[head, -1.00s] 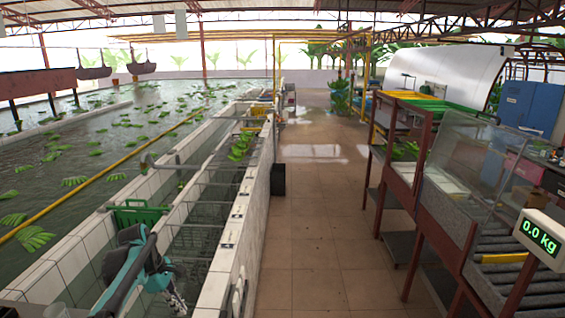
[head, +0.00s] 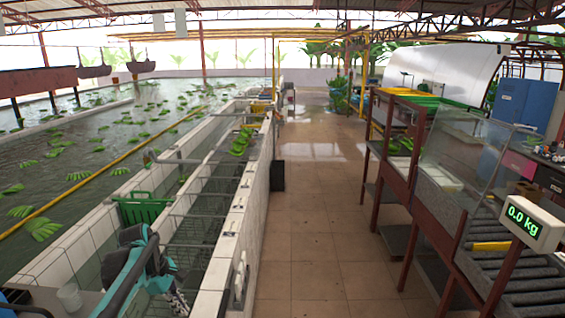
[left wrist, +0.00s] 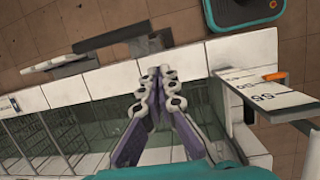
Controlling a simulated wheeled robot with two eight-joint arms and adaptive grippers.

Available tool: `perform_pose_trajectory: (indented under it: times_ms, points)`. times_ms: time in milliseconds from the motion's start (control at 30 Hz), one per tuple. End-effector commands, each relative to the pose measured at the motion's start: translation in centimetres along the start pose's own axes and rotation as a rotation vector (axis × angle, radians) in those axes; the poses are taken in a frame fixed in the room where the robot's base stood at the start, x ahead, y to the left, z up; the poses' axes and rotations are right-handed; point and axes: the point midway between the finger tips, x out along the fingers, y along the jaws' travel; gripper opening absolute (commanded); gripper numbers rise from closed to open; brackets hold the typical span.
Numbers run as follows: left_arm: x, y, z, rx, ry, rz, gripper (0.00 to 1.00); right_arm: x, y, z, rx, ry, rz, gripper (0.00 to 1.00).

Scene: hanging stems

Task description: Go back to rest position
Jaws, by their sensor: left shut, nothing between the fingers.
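My left arm comes in at the lower left of the head view, with its teal and black links. My right gripper does not show in either view.
A white tiled wall (head: 237,215) runs along the trough. A green crate (head: 143,211) stands beyond my left arm. A white cup (head: 69,297) is at the lower left. Roller tables with a scale display (head: 531,224) stand right. The tiled aisle (head: 310,230) is clear.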

Motion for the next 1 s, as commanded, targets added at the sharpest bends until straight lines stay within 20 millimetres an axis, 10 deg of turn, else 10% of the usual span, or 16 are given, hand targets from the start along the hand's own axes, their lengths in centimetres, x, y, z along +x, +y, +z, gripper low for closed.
perform_pose_trajectory:
  times_ms: [467,1000]
  points:
    - [2.0,-6.2,4.5,0.434,0.147,0.107,0.0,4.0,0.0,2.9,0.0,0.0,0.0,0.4]
    - [13.4,-20.8,7.8,1.393,0.573,0.224,0.0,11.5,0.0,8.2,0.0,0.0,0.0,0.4]
